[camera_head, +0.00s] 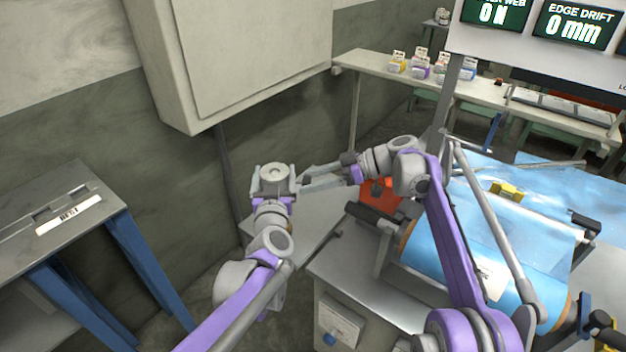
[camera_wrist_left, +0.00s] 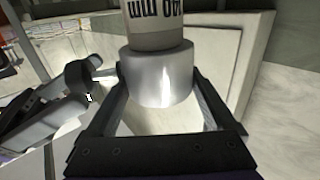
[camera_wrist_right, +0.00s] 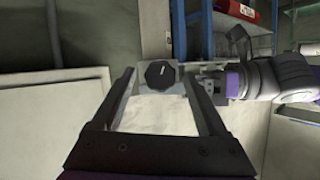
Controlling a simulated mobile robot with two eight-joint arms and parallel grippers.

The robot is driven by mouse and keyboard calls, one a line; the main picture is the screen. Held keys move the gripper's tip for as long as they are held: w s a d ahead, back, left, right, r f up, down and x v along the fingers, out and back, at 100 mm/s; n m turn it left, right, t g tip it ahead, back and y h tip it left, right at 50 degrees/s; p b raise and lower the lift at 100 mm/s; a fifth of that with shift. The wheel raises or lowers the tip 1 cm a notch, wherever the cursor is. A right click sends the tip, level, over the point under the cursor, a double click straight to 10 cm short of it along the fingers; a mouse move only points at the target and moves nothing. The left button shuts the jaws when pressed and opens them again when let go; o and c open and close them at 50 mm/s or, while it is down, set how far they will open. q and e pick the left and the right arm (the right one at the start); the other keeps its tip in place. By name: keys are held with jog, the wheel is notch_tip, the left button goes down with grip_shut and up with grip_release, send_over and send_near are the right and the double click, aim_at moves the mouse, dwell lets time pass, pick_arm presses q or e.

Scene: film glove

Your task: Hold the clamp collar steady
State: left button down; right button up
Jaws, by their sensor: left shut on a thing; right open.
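The clamp collar (camera_wrist_left: 155,78) is a shiny grey metal cylinder with a paler cylinder marked "40 mm" against it in the left wrist view. My left gripper (camera_wrist_left: 165,85) has its fingers on both sides of the collar and is shut on it. In the head view my left gripper (camera_head: 272,182) points up, with the collar's round top (camera_head: 272,172) between its fingers. My right gripper (camera_head: 308,178) is open and points left at the collar. In the right wrist view a black knob (camera_wrist_right: 160,74) lies between the right fingertips (camera_wrist_right: 160,78); contact cannot be told.
A blue film web (camera_head: 520,230) runs over the machine at right. A steel table (camera_head: 70,220) with blue legs stands at left. A grey cabinet (camera_head: 250,55) hangs on the wall behind. A bench (camera_head: 480,90) with small coloured items is at the back.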

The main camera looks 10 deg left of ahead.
grip_shut()
jog(key=m+g, duration=0.2)
jog(key=m, duration=0.1)
jog(key=shift+w, duration=0.2)
dwell(0.5)
dwell(0.3)
grip_release()
dwell(0.3)
